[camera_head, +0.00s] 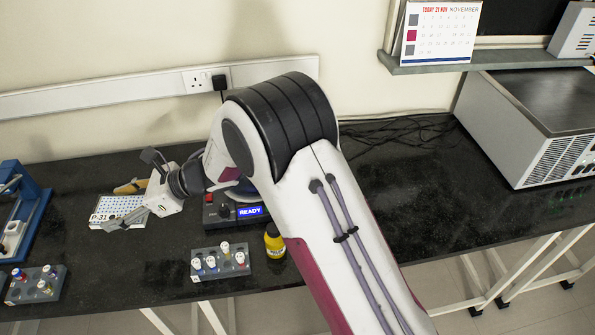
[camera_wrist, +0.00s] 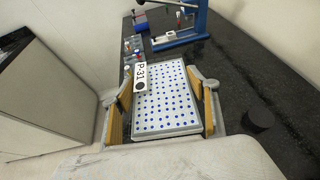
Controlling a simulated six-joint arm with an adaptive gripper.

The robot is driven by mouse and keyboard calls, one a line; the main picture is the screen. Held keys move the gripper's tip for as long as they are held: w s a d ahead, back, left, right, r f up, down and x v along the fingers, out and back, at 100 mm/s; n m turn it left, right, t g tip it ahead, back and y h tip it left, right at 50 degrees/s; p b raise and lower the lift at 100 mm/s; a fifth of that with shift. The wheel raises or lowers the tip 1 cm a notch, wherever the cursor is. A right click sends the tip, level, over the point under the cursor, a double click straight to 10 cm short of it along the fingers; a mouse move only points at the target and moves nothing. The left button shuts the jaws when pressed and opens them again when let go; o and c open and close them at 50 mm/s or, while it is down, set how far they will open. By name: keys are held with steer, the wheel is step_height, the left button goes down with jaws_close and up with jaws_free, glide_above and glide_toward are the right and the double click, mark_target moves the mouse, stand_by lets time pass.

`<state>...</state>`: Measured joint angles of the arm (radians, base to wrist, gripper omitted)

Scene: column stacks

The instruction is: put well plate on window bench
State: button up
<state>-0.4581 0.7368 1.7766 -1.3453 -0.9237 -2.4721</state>
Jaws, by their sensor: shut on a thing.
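The well plate (camera_wrist: 167,100) is a white rectangular block with rows of blue wells and a label reading P-31. In the wrist view it sits between the two fingers of my gripper (camera_wrist: 162,104), whose tan pads press on its sides. In the head view the well plate (camera_head: 118,206) is at the left, over the black bench (camera_head: 150,262), with my gripper (camera_head: 125,212) around it. I cannot tell whether it touches the bench top. No thing labelled as the window bench is visible.
A rack with several vials (camera_head: 222,262), a yellow bottle (camera_head: 274,243) and a device reading READY (camera_head: 232,211) stand near my arm. Another vial rack (camera_head: 37,285) and a blue apparatus (camera_head: 25,212) are at the left. A large grey box (camera_head: 530,125) is at the right.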

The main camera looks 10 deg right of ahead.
mark_target(123, 204)
steer(key=r, duration=0.6)
steer(key=shift+w+d+r, duration=0.15)
steer(key=shift+w+d, duration=0.15)
steer(key=shift+d, duration=0.1)
steer(key=w+d+m+t, duration=0.1)
steer(key=w+d, duration=0.4)
steer(key=d, duration=0.4)
steer(key=w+d+m+t, duration=0.1)
steer(key=w+d+t, duration=0.1)
steer(key=w+d, duration=0.5)
steer(key=d+m+t+h, duration=0.1)
steer(key=d+m+t, duration=0.1)
steer(key=d, duration=2.3)
steer(key=s+d+m+t+h, duration=0.1)
steer(key=s+d, duration=0.4)
steer(key=d, duration=0.6)
steer(key=s+d+m+t+h, duration=0.15)
steer(key=s+d, duration=0.35)
steer(key=d, duration=0.7)
steer(key=s+d+m+t+h, duration=0.1)
steer(key=s+d, duration=0.5)
steer(key=d, duration=0.5)
step_height(123, 204, down, 11)
steer(key=shift+d+y, duration=0.35)
steer(key=shift+d, duration=0.05)
steer(key=shift+f, duration=3.2)
